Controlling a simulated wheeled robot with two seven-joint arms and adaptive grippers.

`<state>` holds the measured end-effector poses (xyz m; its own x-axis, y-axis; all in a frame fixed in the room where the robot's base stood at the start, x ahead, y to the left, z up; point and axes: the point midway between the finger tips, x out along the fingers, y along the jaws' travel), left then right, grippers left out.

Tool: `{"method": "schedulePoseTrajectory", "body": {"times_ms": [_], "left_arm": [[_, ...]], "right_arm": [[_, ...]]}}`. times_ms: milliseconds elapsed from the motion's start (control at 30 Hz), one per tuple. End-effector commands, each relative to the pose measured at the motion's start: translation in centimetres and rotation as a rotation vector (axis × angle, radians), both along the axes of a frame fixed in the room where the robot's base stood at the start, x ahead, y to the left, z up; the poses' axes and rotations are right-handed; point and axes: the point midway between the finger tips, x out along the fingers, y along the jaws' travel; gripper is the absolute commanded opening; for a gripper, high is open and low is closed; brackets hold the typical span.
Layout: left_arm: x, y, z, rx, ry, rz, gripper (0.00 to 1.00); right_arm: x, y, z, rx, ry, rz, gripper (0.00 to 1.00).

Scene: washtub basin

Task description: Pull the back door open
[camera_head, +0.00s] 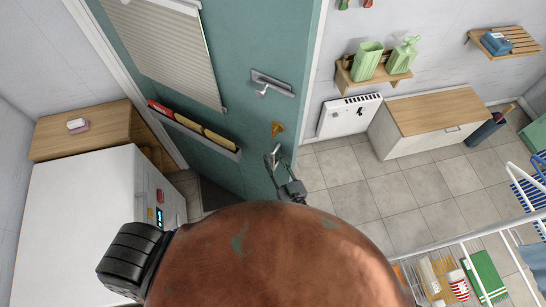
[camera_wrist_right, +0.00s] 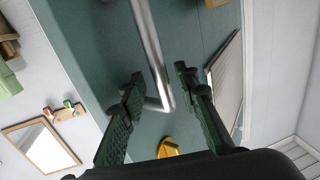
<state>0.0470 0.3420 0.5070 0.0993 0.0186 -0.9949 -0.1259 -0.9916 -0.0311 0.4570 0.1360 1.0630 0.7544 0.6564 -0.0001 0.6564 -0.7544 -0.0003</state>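The back door (camera_head: 235,50) is teal, with a pleated blind in its upper part, and looks closed in its frame. It also shows in the right wrist view (camera_wrist_right: 95,45). A silver bar handle (camera_wrist_right: 150,50) stands out from the door there, bent at one end. My right gripper (camera_head: 273,160) is at the door, low on its handle side. In the right wrist view its two fingers (camera_wrist_right: 160,92) are spread, with the bar in the gap between them. I cannot tell whether they touch it. My left gripper is not in view.
A yellow fitting (camera_head: 277,129) and a metal lever plate (camera_head: 272,83) are on the door. A ledge with red and yellow items (camera_head: 195,130) crosses it. A white washing machine (camera_head: 80,220) stands left, a wooden-topped cabinet (camera_head: 435,112) right. Tiled floor (camera_head: 350,185) is clear between.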

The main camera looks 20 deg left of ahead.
Motion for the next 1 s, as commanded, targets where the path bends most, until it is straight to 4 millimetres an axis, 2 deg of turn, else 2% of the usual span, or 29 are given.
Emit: {"method": "schedulePoseTrajectory", "body": {"times_ms": [300, 500, 700, 933, 1000], "left_arm": [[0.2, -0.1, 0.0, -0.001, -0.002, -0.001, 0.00], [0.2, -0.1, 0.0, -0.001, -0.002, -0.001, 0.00], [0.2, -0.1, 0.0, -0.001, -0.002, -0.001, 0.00], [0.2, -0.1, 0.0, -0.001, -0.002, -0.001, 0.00], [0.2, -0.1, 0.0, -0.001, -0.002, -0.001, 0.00]], "right_arm": [[-5.0, -4.3, -0.2, -0.003, 0.004, -0.001, 0.29], [-7.3, -6.3, -0.1, -0.002, 0.004, -0.001, 0.29], [-8.1, -7.0, 0.0, 0.000, 0.001, -0.001, 0.29], [-8.1, -7.1, 0.0, -0.001, 0.001, -0.001, 0.29], [-8.0, -7.2, -0.2, 0.000, 0.005, -0.003, 0.24]]}}
